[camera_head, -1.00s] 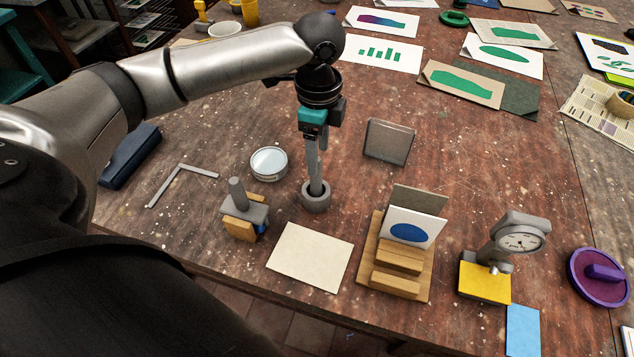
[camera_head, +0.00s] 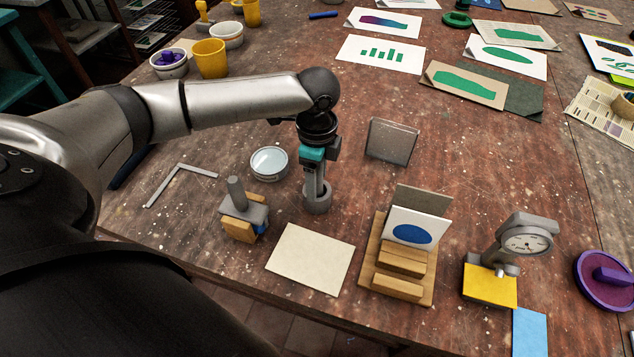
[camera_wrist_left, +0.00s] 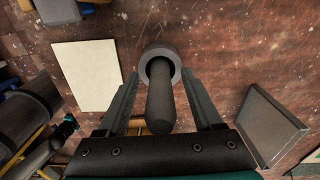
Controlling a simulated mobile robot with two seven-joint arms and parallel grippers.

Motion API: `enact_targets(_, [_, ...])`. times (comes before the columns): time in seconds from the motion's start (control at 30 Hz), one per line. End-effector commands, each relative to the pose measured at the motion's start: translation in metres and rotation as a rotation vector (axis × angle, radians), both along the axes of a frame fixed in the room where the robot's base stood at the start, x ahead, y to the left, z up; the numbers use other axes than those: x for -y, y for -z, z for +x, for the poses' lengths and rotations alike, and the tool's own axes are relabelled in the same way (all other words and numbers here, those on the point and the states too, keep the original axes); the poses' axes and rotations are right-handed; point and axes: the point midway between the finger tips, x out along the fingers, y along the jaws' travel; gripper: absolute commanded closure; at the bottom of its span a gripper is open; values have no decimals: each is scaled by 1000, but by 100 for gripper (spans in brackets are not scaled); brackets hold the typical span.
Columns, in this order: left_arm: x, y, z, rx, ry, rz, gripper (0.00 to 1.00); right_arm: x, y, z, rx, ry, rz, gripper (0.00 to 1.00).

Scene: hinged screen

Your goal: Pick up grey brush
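The grey brush (camera_wrist_left: 160,104) shows in the left wrist view as a dark grey round handle standing in a round grey holder (camera_wrist_left: 160,50). The holder also shows in the head view (camera_head: 317,206). My left gripper (camera_head: 316,188) points down over the holder, its fingertips close to the rim. In the left wrist view my left gripper (camera_wrist_left: 160,76) is open, one finger on each side of the handle, with a gap on both sides. In the head view the brush is mostly hidden by the fingers. My right gripper is not in view.
A round glass-topped dish (camera_head: 269,163) and a grey stamp-like tool (camera_head: 240,211) stand left of the holder. A cream sheet (camera_head: 311,259) lies in front. A grey plate (camera_head: 391,141) and a wooden stand (camera_head: 373,285) are to the right, with a dial gauge (camera_head: 524,233) beyond.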

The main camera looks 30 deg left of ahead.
Motion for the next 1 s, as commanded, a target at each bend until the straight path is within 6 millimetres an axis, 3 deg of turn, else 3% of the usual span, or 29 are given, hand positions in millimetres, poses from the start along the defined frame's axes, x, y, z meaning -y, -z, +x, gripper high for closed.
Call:
enact_targets(0.07, [0,0,0,0,0,0,42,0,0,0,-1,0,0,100])
enact_targets(0.6, [0,-1,0,0,0,0,100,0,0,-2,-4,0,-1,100])
enact_targets(1.0, [0,-1,0,1,0,0,100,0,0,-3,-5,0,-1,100])
